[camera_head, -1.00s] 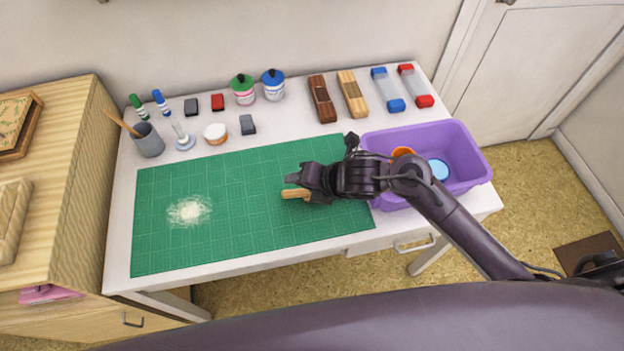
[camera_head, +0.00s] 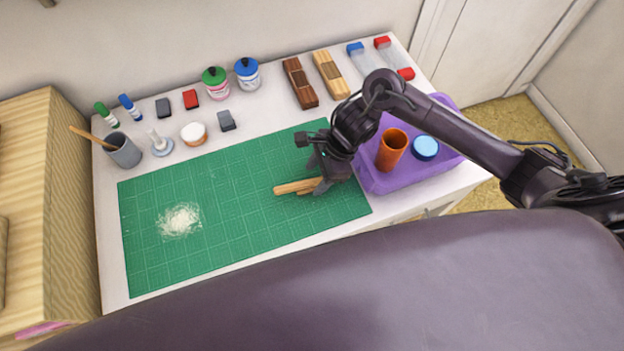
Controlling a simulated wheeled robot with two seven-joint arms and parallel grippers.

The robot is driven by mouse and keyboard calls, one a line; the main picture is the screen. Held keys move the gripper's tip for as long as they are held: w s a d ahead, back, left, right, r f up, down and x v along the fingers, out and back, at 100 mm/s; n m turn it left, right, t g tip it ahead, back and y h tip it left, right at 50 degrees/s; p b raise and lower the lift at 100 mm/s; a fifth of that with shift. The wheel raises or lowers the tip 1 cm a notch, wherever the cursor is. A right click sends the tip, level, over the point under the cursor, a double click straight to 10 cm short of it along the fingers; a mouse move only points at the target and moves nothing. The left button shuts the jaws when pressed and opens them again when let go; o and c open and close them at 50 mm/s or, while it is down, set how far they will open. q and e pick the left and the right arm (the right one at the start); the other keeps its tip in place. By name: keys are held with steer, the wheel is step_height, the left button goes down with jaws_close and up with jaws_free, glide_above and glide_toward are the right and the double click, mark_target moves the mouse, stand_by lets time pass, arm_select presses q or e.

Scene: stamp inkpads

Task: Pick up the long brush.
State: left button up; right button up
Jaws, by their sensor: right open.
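A light wooden handle-like piece (camera_head: 290,188) lies on the green cutting mat (camera_head: 235,210), near its right end. It may be the long brush, but its right end is hidden behind my right gripper (camera_head: 319,175). A second, shorter wooden edge shows just below it. My right gripper is open and points down at the piece, with its fingers at the right end of the wood. I cannot tell whether they touch it. Another thin wooden stick (camera_head: 88,135) leans in a grey cup (camera_head: 122,151) at the left. My left gripper is not in view.
A purple bin (camera_head: 385,180) with an orange cup (camera_head: 392,150) and a blue lid (camera_head: 425,148) stands right of the mat. Jars, erasers, markers and wooden blocks line the back of the white table. White powder (camera_head: 180,221) lies on the mat's left; the middle is clear.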

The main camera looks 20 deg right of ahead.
mark_target(313, 181)
steer(key=shift+x, duration=1.55)
steer(key=shift+f+b, duration=0.25)
steer(key=shift+b, duration=0.2)
steer(key=c, duration=1.1)
steer(key=shift+r, duration=0.1)
